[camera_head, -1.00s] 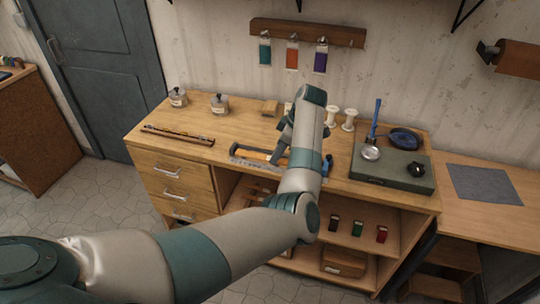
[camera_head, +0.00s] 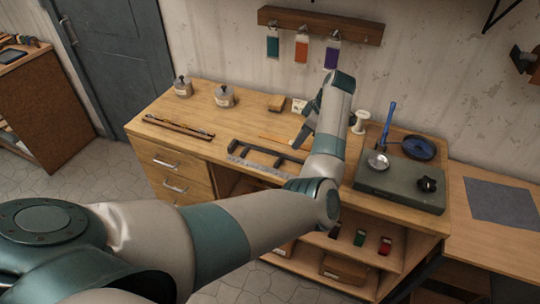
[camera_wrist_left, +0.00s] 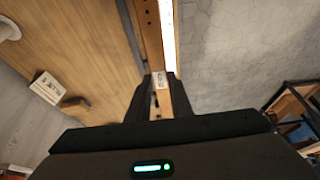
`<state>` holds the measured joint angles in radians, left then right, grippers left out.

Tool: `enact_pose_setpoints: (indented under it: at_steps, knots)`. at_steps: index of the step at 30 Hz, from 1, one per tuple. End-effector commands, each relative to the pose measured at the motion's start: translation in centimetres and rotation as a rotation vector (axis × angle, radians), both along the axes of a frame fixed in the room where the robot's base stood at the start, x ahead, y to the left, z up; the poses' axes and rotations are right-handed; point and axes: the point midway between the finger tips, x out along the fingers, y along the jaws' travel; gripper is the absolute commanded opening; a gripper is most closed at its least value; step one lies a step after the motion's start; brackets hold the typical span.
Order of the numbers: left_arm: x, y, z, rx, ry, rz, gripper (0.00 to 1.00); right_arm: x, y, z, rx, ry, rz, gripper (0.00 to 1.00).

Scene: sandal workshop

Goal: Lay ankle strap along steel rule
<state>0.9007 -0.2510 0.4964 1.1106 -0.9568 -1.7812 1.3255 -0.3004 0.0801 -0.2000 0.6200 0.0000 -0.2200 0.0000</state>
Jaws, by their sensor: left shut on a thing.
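A tan ankle strap (camera_wrist_left: 154,45) with small holes runs between the fingertips of my left gripper (camera_wrist_left: 159,98) in the wrist view, which is shut on it. The steel rule (camera_head: 258,168) lies along the bench's front edge beside a dark frame (camera_head: 262,151). A bright strip beside the strap in the wrist view looks like the rule (camera_wrist_left: 168,35). My right gripper is out of view.
A brown strip (camera_head: 178,127) lies left. Jars (camera_head: 224,96) and white spools (camera_head: 361,121) stand at the back.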

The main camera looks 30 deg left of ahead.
Motion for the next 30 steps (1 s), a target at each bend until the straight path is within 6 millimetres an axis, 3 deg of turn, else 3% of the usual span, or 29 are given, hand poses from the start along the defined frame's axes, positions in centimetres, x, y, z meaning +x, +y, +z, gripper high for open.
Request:
enact_pose_setpoints:
  at_steps: [8,13,30]
  knots:
    - [0.0,0.1,-0.1,0.000,0.000,0.000,0.00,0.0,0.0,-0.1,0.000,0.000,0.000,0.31]
    - [0.0,1.3,-1.1,0.001,0.001,0.001,0.00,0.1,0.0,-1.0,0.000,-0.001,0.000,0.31]
    - [-0.1,10.8,-6.8,0.000,0.000,0.001,0.00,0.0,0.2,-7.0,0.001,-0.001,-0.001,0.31]
